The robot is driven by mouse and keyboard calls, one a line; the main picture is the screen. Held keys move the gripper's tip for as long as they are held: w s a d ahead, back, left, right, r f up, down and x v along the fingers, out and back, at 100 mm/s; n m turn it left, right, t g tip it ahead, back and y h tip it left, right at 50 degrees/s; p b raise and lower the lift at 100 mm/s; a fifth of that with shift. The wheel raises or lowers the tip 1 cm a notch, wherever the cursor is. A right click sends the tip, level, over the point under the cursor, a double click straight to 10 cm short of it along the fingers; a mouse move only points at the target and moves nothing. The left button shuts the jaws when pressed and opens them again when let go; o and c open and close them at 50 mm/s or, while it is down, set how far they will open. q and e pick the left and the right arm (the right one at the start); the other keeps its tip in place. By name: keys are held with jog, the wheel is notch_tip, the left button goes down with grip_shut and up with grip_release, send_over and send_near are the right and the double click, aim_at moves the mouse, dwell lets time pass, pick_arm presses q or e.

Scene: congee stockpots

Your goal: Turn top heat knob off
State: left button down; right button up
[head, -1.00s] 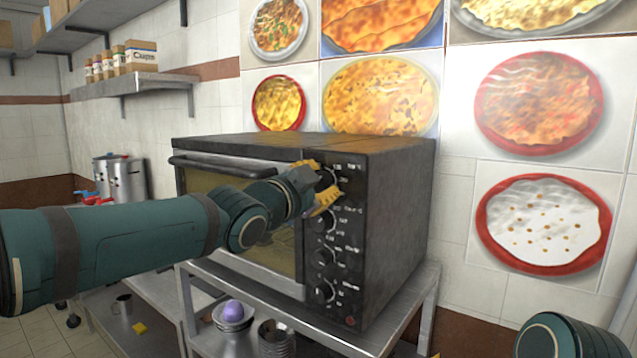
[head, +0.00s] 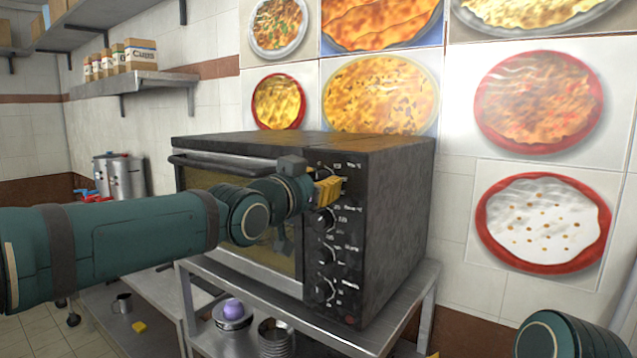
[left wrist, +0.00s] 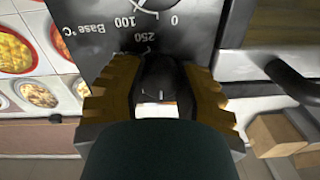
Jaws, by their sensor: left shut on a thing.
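The dark toaster oven (head: 385,220) stands on a metal table with its column of knobs on the right of its front. My left gripper (head: 328,187) has yellow fingers and is at the top heat knob, which it hides in the head view. In the left wrist view, upside down, the gripper (left wrist: 160,72) is shut on the dark top heat knob (left wrist: 160,85), one finger on each side. The knob's pointer setting cannot be read. The second knob (head: 322,220) is just below the gripper. My right gripper is out of view.
Lower knobs (head: 325,257) continue down the panel. The oven's door handle (head: 215,167) sticks out left of the gripper. Bowls (head: 232,315) sit on the shelf below. A steel pot (head: 120,178) stands at the back left. Pictures of food hang on the tiled wall.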

pick_arm(q)
jog(key=shift+f, duration=0.1)
jog(key=c, duration=0.6)
grip_release()
jog(key=shift+o, duration=0.2)
jog(key=v, duration=1.2)
jog(key=shift+f, duration=0.1)
